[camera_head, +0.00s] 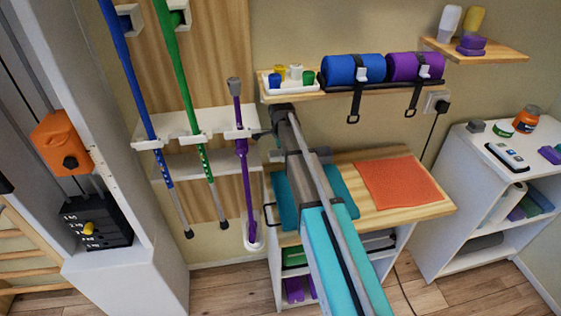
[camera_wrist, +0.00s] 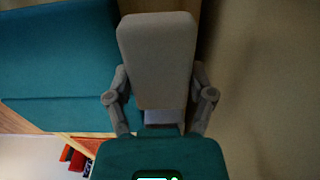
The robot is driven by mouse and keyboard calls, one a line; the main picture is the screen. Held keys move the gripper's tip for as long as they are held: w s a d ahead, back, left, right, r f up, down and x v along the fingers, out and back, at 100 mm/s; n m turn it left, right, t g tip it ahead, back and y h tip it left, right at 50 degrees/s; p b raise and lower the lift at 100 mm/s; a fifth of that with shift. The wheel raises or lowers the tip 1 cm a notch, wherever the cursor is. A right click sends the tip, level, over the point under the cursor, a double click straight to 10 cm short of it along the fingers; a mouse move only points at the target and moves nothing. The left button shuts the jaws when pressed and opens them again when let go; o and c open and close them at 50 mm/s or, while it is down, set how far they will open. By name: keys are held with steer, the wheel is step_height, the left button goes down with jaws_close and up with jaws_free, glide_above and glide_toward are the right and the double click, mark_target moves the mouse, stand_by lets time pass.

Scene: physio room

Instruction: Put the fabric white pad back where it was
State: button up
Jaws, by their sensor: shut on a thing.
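The pad (camera_wrist: 157,50) shows in the wrist view as a pale grey-white block with rounded corners, upright in the picture. My gripper (camera_wrist: 159,80) is shut on its lower part, one grey finger on each side. The pad's far side is hidden. In the head view my arm reaches up from the bottom middle over the wooden-topped table (camera_head: 425,210). I cannot make out the gripper or the pad there. Which spot the pad came from cannot be told.
A wall shelf (camera_head: 310,95) holds a white tray (camera_head: 298,88), a blue roll (camera_head: 353,68) and a purple roll (camera_head: 413,66). An orange-red cloth (camera_head: 400,183) lies on the table. Canes hang at left. A white cabinet (camera_head: 470,150) stands at right.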

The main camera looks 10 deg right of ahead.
mark_target(281, 167)
steer(key=shift+f+b, duration=1.55)
steer(key=shift+f, duration=0.15)
steer(key=shift+w+f, duration=0.2)
steer(key=shift+w, duration=0.05)
steer(key=shift+f+b, duration=0.6)
steer(key=shift+b, duration=0.25)
steer(key=o, duration=1.1)
steer(key=shift+r, duration=0.2)
step_height(281, 167, up, 8)
steer(key=p, duration=0.9)
steer(key=shift+r, duration=0.2)
steer(key=shift+s, duration=0.1)
